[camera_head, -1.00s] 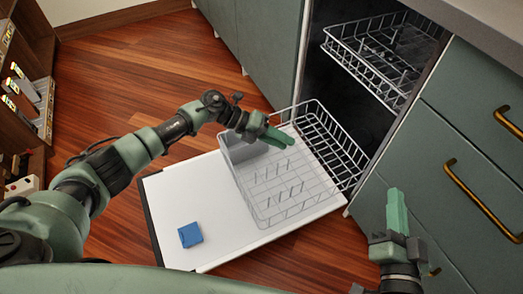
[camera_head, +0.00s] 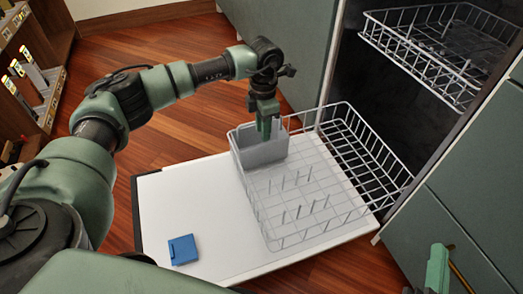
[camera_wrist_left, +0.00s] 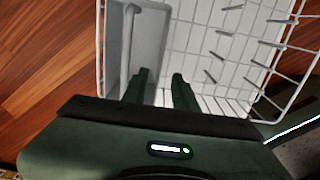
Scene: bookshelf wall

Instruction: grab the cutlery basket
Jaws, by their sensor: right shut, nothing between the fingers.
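The grey cutlery basket (camera_head: 262,152) stands in the back left corner of the pulled-out lower dish rack. In the left wrist view the basket (camera_wrist_left: 148,50) is just ahead of the fingers. My left gripper (camera_head: 266,130) points down over the basket in the head view. Its fingers (camera_wrist_left: 160,76) are apart, near the basket's right wall; I cannot tell whether they straddle that wall or touch it. My right gripper (camera_head: 437,268) is shut and empty at the lower right, away from the basket.
The lower wire rack (camera_head: 318,205) lies over the open white dishwasher door (camera_head: 205,215). A blue block (camera_head: 183,250) lies on the door. The upper rack (camera_head: 440,50) juts out above. Green drawers (camera_head: 470,190) stand at right.

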